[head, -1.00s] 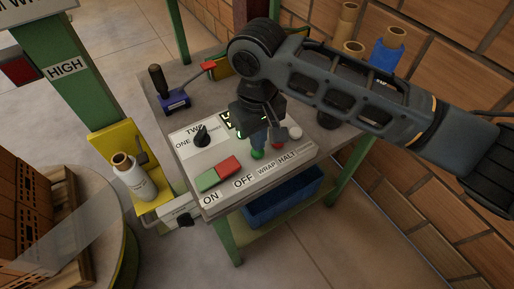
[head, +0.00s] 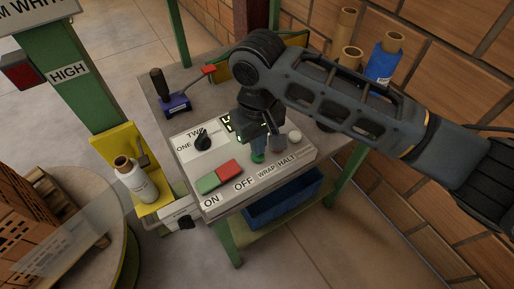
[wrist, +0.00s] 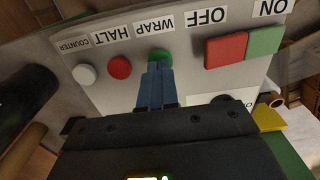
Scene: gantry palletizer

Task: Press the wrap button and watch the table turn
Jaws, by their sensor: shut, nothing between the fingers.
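The red halt button (wrist: 120,67) and white counter button (wrist: 85,74) are close beside my fingers. Red OFF and green ON buttons (head: 207,184) and a black knob (head: 202,138) share the panel. A roll of film (head: 138,185) hangs on the yellow carriage. Blue roll (head: 384,62) stands behind my arm.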

